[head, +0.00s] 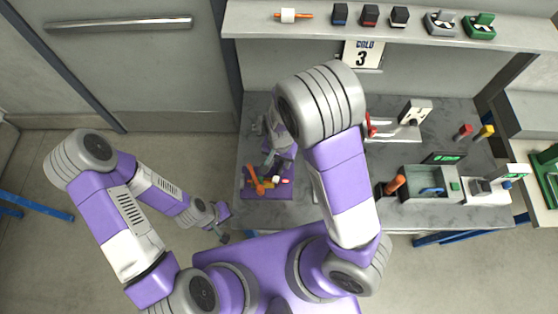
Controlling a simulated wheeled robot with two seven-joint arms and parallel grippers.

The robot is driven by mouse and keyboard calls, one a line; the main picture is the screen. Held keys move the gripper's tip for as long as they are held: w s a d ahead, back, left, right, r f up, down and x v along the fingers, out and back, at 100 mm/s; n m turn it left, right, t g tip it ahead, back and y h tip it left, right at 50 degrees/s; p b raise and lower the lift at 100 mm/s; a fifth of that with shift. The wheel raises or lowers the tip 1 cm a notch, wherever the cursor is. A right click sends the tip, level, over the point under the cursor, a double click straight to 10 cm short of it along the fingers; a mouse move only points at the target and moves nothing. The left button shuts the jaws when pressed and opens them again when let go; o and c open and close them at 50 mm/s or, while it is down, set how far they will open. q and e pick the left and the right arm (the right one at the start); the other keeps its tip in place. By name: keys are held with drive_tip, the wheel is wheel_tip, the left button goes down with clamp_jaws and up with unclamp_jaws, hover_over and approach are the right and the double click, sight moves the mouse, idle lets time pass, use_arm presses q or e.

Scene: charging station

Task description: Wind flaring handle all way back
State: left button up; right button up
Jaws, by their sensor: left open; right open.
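An orange handle (256,182) with crossed bars stands at the purple mat (286,194) at the bench's left front; I take it for the flaring handle. My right gripper (270,168) is open, pointing down just above and behind this handle. I cannot tell whether its fingers touch anything. The tool's body under the handle is small and partly hidden by the gripper. My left gripper (222,226) is open and empty, left of the bench and apart from the handle.
Small coloured pieces (285,181) lie beside the handle. My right arm hides the bench's middle. To its right are a red-levered device (402,130), an orange-handled tool (396,184) and a grey basin (428,186). A shelf (335,30) runs above the bench.

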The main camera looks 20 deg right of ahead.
sight(280, 166)
drive_tip(key=shift+f, duration=2)
clamp_jaws()
